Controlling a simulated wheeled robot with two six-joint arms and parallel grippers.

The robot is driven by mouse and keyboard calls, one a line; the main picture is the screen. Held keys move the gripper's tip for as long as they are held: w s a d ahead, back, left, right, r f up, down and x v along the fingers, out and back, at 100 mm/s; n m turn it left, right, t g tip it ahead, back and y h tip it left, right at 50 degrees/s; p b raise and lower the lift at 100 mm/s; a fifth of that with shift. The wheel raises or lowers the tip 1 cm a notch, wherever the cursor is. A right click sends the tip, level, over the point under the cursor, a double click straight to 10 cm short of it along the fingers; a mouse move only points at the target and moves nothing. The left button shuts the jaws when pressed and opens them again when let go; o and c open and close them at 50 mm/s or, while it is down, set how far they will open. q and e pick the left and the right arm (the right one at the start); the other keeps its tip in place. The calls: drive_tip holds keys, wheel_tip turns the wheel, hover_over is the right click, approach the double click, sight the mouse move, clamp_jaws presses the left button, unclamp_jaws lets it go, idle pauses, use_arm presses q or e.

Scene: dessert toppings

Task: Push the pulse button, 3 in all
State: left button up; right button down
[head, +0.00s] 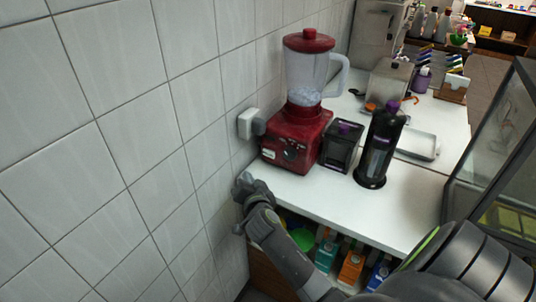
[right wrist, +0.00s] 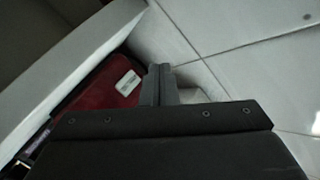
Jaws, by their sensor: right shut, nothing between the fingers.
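A blender with a red base (head: 290,145) stands at the back left of the white counter near the tiled wall. Its clear jug (head: 307,80) has a red lid and holds pale pieces at the bottom. A round dark control (head: 289,154) shows on the base front; I cannot make out the pulse button. My right gripper (head: 243,185) is shut and empty, left of and in front of the base, beside the wall at the counter's left corner. In the right wrist view its fingers (right wrist: 160,83) are together, with part of the red base (right wrist: 98,86) beyond them. My left gripper is not in view.
A black bottle (head: 380,150) and a dark container (head: 341,145) stand right of the blender. A wall socket (head: 248,123) with a plug is left of it. The counter front (head: 400,215) is clear.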

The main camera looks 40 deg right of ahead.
sight(269, 153)
drive_tip(key=w+d, duration=0.1)
drive_tip(key=d, duration=0.3)
drive_tip(key=w+d, duration=0.1)
drive_tip(key=d, duration=0.1)
drive_tip(key=shift+w+d+f, duration=0.1)
drive_tip(key=shift+w+d, duration=0.1)
drive_tip(key=shift+w, duration=0.1)
drive_tip(key=shift+w+d, duration=0.2)
drive_tip(key=shift+d, duration=0.25)
drive_tip(key=shift+w+d, duration=0.2)
drive_tip(key=shift+d, duration=0.25)
drive_tip(key=shift+d+b, duration=0.1)
drive_tip(key=shift+b, duration=0.25)
idle(1.0)
drive_tip(key=shift+w+d, duration=0.1)
drive_tip(key=shift+d, duration=0.2)
